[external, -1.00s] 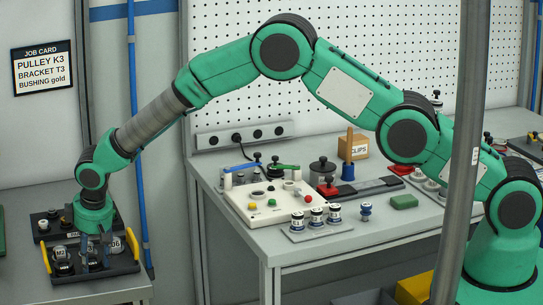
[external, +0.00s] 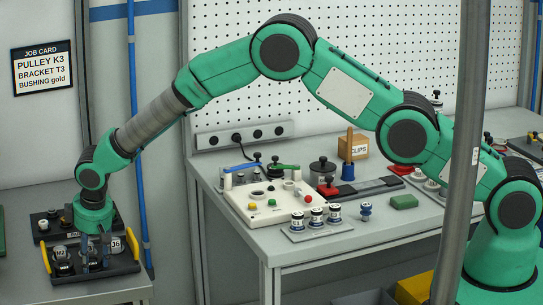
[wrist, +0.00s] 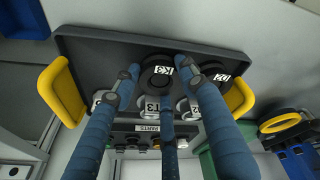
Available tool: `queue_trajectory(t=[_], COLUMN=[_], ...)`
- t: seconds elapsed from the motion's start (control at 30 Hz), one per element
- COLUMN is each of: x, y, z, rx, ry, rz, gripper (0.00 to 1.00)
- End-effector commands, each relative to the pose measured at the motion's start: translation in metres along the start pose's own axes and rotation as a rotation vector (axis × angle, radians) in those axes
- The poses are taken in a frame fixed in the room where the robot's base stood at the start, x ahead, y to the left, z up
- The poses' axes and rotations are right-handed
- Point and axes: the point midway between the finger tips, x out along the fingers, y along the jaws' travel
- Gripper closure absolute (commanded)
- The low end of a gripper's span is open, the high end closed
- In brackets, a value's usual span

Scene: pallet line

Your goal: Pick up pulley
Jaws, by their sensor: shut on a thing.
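The pulley is a dark round part labelled K3 (wrist: 157,80), in the black tray with yellow handles (wrist: 95,40) in the wrist view. My gripper (wrist: 158,72) has blue fingers around it and is shut on it. Whether it is lifted off the tray floor I cannot tell. A job card (external: 42,68) on the wall reads PULLEY K3, BRACKET T3, BUSHING gold.
Other labelled parts stand close to the pulley, including T3 (wrist: 152,108) and one at its right (wrist: 216,75). Another dark parts tray (external: 42,226) lies behind. The right bench (external: 225,185) holds a cream button panel (external: 262,212) and several parts.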

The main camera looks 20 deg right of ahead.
Motion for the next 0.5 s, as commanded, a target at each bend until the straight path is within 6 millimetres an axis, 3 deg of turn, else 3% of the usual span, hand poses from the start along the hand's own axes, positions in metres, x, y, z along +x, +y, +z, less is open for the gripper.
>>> queue_trajectory(t=[0.27, 0.5], x=[-0.009, -0.034], y=[0.001, 0.005], z=[-0.003, -0.010], rx=[0.000, 0.000], ry=[0.001, 0.002], rz=[0.000, 0.000], gripper=[0.88, 0.88])
